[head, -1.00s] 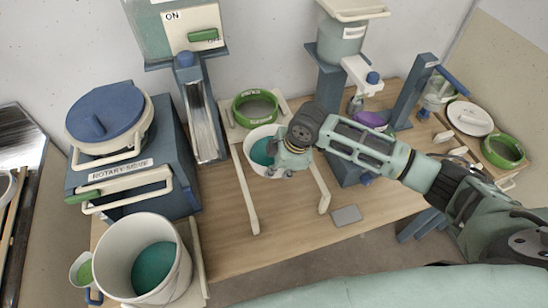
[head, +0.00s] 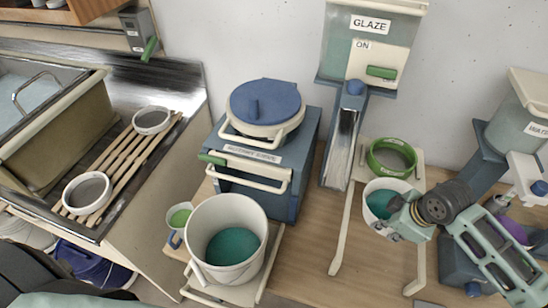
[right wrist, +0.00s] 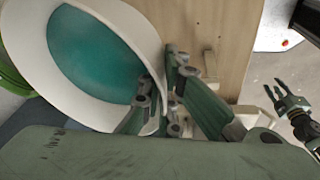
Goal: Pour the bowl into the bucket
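The white bowl (head: 371,223) holds teal glaze and is at the fork-like rack below the green-rimmed sieve. My right gripper (head: 396,218) is at its right rim. In the right wrist view the fingers (right wrist: 158,95) straddle the wall of the bowl (right wrist: 150,30), one on each side, and look closed on it. Whether it is lifted is unclear. The large white bucket (head: 203,226), with teal glaze inside, stands upright at the lower middle, left of the bowl. My left gripper (right wrist: 283,100) shows open and empty at the right of the right wrist view; it is outside the head view.
A small jug (head: 177,222) with green contents touches or nearly touches the bucket's left side. A blue-lidded rotary sieve (head: 265,155) stands behind the bucket. The glaze dispenser (head: 370,55) is behind the bowl. Bare table (head: 310,255) lies between bucket and bowl.

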